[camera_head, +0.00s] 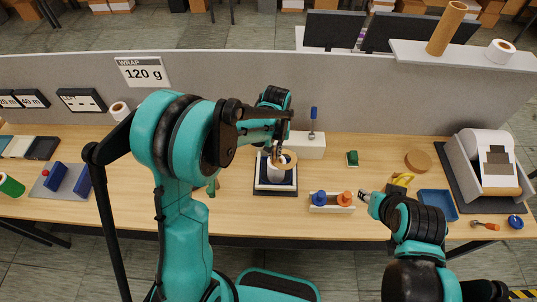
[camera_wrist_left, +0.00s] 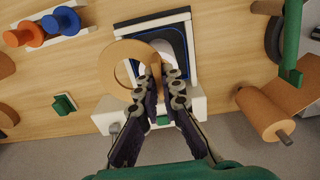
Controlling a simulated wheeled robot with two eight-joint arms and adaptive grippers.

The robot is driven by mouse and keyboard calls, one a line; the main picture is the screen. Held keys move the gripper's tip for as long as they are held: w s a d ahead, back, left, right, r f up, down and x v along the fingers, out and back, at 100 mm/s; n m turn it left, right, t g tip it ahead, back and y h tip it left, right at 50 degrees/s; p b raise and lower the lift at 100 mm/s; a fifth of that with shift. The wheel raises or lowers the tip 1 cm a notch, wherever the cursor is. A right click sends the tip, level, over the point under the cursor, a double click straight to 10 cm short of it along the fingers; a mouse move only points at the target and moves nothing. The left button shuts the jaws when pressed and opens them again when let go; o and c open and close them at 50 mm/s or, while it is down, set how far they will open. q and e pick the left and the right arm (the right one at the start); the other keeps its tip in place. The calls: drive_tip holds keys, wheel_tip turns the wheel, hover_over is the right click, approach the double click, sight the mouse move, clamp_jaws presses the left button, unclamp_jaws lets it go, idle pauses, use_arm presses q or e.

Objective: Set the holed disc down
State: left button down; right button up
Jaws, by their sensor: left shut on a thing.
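The holed disc is a flat tan ring (camera_head: 288,160), also seen in the left wrist view (camera_wrist_left: 118,66). My left gripper (camera_head: 277,154) is shut on one side of its rim; the fingertips (camera_wrist_left: 162,80) hide part of it. The disc is over a dark, white-bordered pad (camera_head: 262,188) with a white round piece (camera_head: 274,175) on it. The pad also shows in the left wrist view (camera_wrist_left: 183,28). I cannot tell whether the disc touches the white piece. My right gripper (camera_head: 363,196) is near the table's front, right of the spool holder; its jaws are too small to read.
A white block (camera_head: 308,150) with a blue-handled tool stands behind the pad. A holder with blue and orange spools (camera_head: 332,207) is to its right. A small green block (camera_head: 352,158), a round tan disc (camera_head: 418,160) and a blue tray (camera_head: 438,204) lie farther right. A grey partition backs the table.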

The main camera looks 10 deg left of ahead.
use_arm(q)
drive_tip(key=w+a+f, duration=0.2)
drive_tip(key=shift+w+a, duration=0.15)
drive_tip(key=shift+a, duration=0.15)
drive_tip(key=f, duration=0.4)
drive_tip(key=shift+w+a+f+b, duration=0.2)
drive_tip(key=shift+a+f+b, duration=0.05)
drive_tip(key=shift+a+b, duration=0.15)
drive_tip(key=c, duration=1.7)
unclamp_jaws()
